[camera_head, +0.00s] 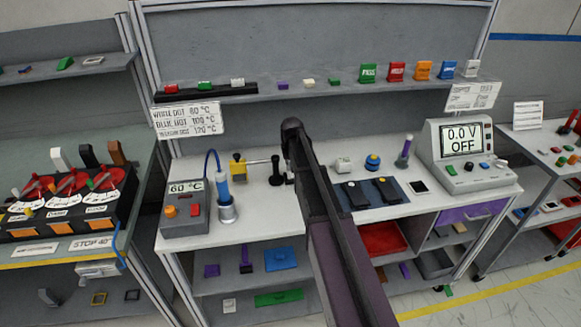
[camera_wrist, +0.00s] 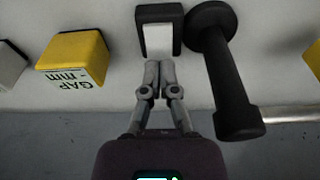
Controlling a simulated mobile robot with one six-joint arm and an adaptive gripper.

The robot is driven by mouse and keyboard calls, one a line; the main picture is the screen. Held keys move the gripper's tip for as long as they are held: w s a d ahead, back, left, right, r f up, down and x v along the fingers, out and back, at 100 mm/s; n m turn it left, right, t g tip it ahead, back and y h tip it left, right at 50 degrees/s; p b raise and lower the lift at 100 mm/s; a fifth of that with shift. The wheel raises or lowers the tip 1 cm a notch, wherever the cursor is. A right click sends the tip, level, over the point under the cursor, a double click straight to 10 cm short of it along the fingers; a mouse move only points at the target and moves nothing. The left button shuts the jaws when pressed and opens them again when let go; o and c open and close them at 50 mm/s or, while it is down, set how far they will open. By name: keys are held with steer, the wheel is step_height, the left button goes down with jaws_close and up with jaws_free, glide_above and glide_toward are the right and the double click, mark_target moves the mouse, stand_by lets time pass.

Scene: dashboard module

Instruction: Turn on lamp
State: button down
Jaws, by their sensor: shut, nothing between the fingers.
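My gripper (camera_wrist: 154,68) is shut and empty in the wrist view. Its two fingertips are together at the lower edge of a small black block with a pale face (camera_wrist: 158,38), which looks like a switch. I cannot tell whether they touch it. In the head view my arm crosses the middle of the bench and largely hides the gripper and this block. No lamp can be clearly identified, and no lit lamp is seen.
A black post with a round base (camera_wrist: 232,100) stands close right of the fingers; it also shows in the head view (camera_head: 276,172). A yellow GAP block (camera_wrist: 75,55) is to the left. A 60 °C unit (camera_head: 185,210) and a voltmeter reading OFF (camera_head: 465,155) flank the bench.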

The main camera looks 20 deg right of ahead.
steer(key=shift+w+f+b, duration=0.1)
steer(key=shift+f+b, duration=0.35)
steer(key=shift+f, duration=0.25)
